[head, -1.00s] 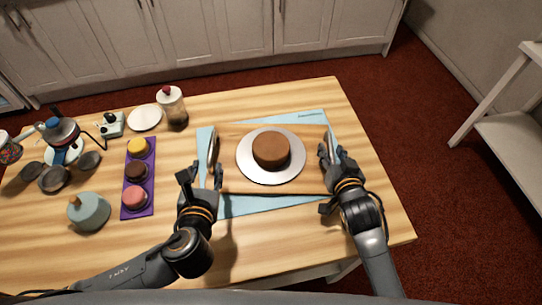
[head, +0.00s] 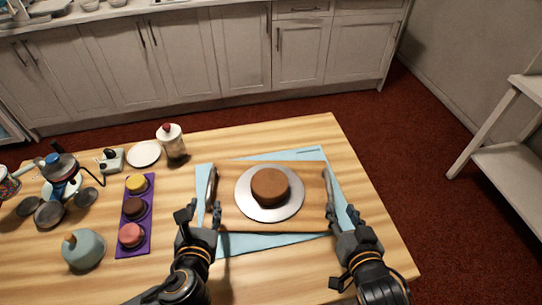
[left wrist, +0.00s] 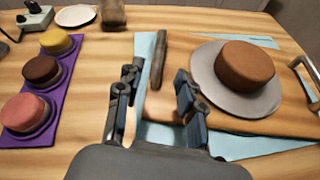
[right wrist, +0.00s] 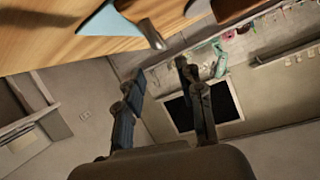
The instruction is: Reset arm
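A wooden tray (head: 240,223) with a metal handle at each side lies on a light blue mat (head: 262,242). On it a brown cake (head: 270,186) stands on a silver round plate (head: 296,207). My left gripper (head: 199,214) is open and empty near the tray's left handle (head: 212,186). In the left wrist view that handle (left wrist: 157,62) shows beyond the gap between the fingers (left wrist: 155,82). My right gripper (head: 343,217) is open and empty by the right handle (head: 330,188). In the right wrist view that handle (right wrist: 152,36) lies above the spread fingers (right wrist: 160,72).
On the left stand a purple strip (head: 133,247) with three small cakes, a blue-grey domed object (head: 84,250), a jar (head: 172,143), a white plate (head: 143,154) and several pans and devices. The table's (head: 290,275) front middle is clear.

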